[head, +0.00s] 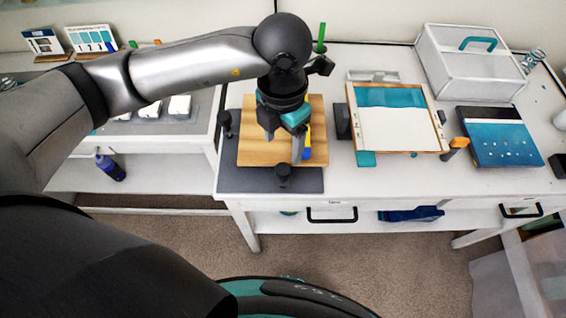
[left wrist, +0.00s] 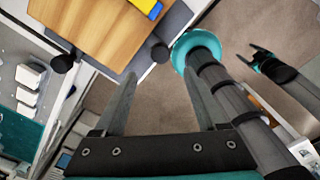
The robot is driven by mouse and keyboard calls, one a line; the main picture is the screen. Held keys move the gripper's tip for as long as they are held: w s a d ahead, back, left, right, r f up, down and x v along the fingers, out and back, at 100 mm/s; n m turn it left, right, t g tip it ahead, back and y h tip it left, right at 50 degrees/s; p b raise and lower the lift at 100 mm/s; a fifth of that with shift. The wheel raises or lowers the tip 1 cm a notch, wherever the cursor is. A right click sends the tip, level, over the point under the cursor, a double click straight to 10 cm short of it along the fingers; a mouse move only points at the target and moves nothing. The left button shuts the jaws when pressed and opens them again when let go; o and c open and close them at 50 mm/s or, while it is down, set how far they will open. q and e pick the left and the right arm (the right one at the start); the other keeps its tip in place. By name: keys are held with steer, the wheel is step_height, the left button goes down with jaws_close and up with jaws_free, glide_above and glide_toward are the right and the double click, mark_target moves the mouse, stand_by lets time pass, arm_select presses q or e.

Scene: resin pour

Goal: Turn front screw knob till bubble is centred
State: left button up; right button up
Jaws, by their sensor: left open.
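A wooden board (head: 255,150) lies over a dark base plate (head: 310,180) on the white table. The front screw knob (head: 283,174), black and round, stands at the plate's front edge; it also shows in the left wrist view (left wrist: 160,52). A second black knob (head: 226,122) stands at the left, also in the wrist view (left wrist: 62,63). A blue-yellow level (head: 308,142) lies on the board, partly behind my gripper; its bubble cannot be made out. My left gripper (head: 283,148) is open and empty, fingers pointing down just behind the front knob. My right gripper (left wrist: 252,58) appears open, away from the table.
A wooden-framed panel (head: 400,134) lies right of the board, with a black block (head: 342,121) between them. A blue-and-white sheet (head: 500,140) and a clear lidded box (head: 470,65) are farther right. White blocks (head: 180,106) sit on the left bench. A green upright (head: 321,38) stands behind.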

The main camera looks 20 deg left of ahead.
mark_target(283, 169)
arm_select(q)
step_height(283, 169, down, 10)
steer(key=shift+r, duration=0.1)
stand_by(0.4)
jaws_close()
stand_by(0.4)
